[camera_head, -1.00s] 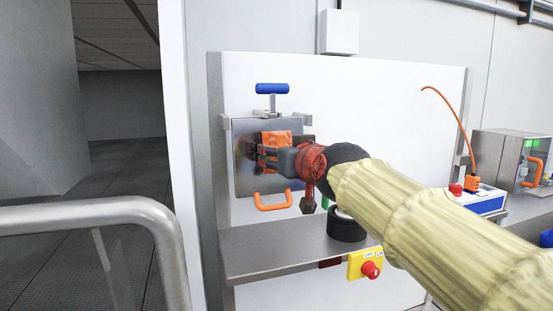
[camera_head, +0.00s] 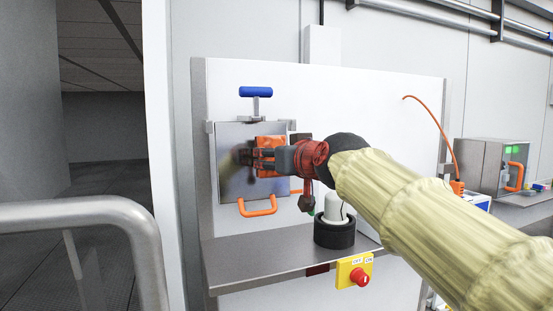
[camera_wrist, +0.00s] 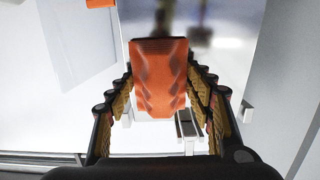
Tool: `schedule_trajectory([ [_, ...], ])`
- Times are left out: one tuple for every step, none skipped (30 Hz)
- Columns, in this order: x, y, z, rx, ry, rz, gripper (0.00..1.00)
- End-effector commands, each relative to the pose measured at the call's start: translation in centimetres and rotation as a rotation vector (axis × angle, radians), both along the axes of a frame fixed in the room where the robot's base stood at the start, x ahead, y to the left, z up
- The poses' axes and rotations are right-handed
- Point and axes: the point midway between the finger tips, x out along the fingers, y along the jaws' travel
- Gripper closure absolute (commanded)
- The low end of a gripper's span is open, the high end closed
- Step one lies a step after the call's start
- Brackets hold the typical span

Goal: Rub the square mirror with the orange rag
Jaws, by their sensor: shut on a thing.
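The square mirror (camera_head: 235,185) is a grey reflective plate hung upright on the white panel, with a blue T-handle above and an orange handle at its lower edge. The orange rag (camera_head: 270,142) lies at the upper right part of the mirror and seems to touch it. My gripper (camera_head: 262,160) is shut on the rag from the right side. In the wrist view the rag (camera_wrist: 158,75) sticks out between my two fingers. A dark blur shows on the mirror left of the rag; I cannot tell if it is dirt or reflection.
A grey shelf (camera_head: 255,270) juts out below the mirror. A white bottle in a black round holder (camera_head: 334,233) stands on it, under my wrist. A yellow switch box with a red button (camera_head: 355,272) is at the shelf's front. A metal railing (camera_head: 75,213) is at left.

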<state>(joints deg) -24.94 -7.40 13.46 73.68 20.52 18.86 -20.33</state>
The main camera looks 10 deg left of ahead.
Motion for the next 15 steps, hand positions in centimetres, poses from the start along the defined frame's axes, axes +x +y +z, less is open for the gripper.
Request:
schedule_trajectory([
  [-0.3,0.5,0.3,-0.002,0.001,0.003,0.68],
  [-0.5,0.7,0.3,-0.001,0.001,0.003,0.68],
  [-0.6,1.0,0.4,-0.002,0.000,0.004,0.68],
  [-0.8,1.2,0.3,-0.001,0.001,0.004,0.68],
  [-0.9,1.4,0.4,-0.001,0.001,0.004,0.68],
  [-1.0,1.6,0.4,-0.002,0.001,0.003,0.68],
  [-1.1,1.8,0.4,-0.002,0.001,0.003,0.68],
  [-1.2,2.0,0.3,-0.002,0.001,0.003,0.68],
  [-1.3,2.2,0.3,-0.001,0.002,0.003,0.68],
  [-1.4,2.3,0.3,-0.001,0.000,0.002,0.68],
  [-1.5,2.4,0.3,-0.001,0.000,0.002,0.68],
  [-1.5,2.5,0.3,0.000,0.000,0.002,0.68],
  [-1.6,2.6,0.2,0.000,0.001,0.002,0.68],
  [-1.6,2.6,0.2,-0.001,0.000,0.002,0.68],
  [-1.6,2.7,0.1,-0.001,0.000,0.002,0.68],
])
